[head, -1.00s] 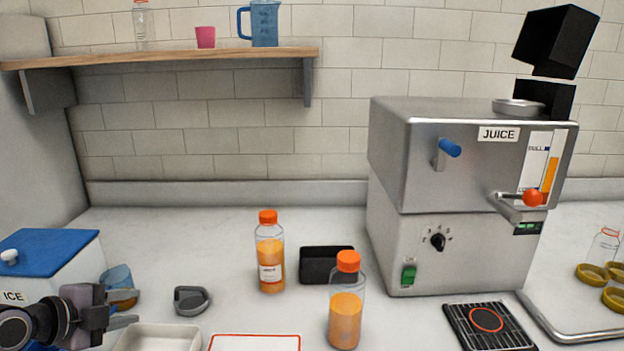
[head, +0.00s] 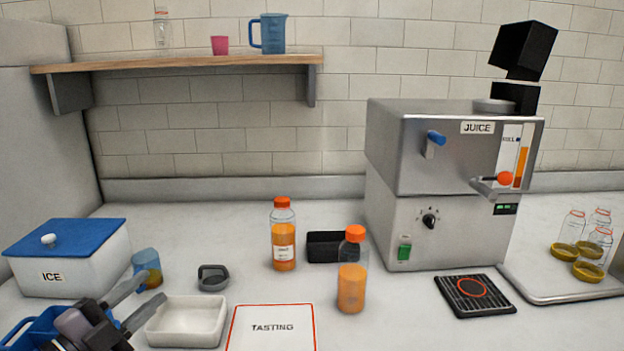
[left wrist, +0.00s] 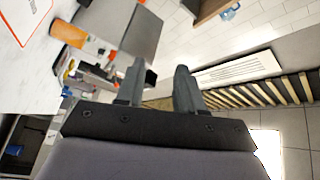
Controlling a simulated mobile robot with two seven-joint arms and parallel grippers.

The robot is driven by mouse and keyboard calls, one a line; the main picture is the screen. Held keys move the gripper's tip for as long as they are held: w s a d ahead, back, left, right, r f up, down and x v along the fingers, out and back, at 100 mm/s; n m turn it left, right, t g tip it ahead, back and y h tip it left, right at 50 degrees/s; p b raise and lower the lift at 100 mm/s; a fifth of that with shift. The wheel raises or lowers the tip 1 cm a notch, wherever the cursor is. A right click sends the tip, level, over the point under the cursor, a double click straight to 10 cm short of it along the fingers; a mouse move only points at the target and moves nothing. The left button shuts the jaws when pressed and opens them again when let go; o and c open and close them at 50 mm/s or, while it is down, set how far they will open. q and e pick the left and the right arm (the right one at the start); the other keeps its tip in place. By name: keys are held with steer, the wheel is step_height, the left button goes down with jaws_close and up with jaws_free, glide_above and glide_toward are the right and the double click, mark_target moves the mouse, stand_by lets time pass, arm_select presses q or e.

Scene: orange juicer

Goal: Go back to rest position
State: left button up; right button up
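My left gripper (head: 151,286) is at the lower left of the head view, its two fingers spread and pointing up and to the right. In the left wrist view its fingers (left wrist: 160,68) are apart with nothing between them. In the head view the fingertips appear beside the blue cup (head: 147,268) and the white tray (head: 187,321); I cannot tell whether they touch. My right gripper is not in view. Two orange-capped juice bottles (head: 283,236) (head: 352,272) stand upright on the counter.
The juice machine (head: 400,160) stands at the right, with a black grate (head: 475,296) in front. An ice box (head: 75,262) stands left, with a blue container (head: 30,330) below it. A tasting mat (head: 272,340) lies front centre. Small bottles stand on a tray (head: 560,297) at right.

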arm_select(q)
steer(key=s+a+n+t+y, duration=0.4)
steer(key=a+n+y, duration=0.1)
steer(key=n+y, duration=0.6)
steer(key=s+a+f+n+g+y, duration=0.1)
steer(key=s+f+n+g+y, duration=0.1)
steer(key=s+f+n+g, duration=0.3)
steer(key=s+a+f+n+g+y, duration=0.1)
steer(key=f+n+g+y, duration=0.15)
steer(key=f, duration=0.45)
steer(key=s+d+f+m+g+h, duration=0.1)
steer(key=s+d+f+g+h, duration=0.2)
steer(key=s+d+f+g, duration=0.35)
steer(key=s+d+f+m+g+h, duration=0.1)
steer(key=s+d+f+g+h, duration=0.3)
steer(key=s, duration=0.6)
steer(key=w+d+f+t+h+p, duration=0.1)
steer(key=w+d+f+t+p, duration=0.1)
steer(key=w+f+t, duration=0.4)
steer(key=shift+w+d+f+t+p, duration=0.2)
steer(key=shift+d+f+t+p, duration=0.15)
steer(key=shift+f+t, duration=0.2)
steer(key=shift+d+m+h, duration=0.1)
steer(key=shift+m+h, duration=0.15)
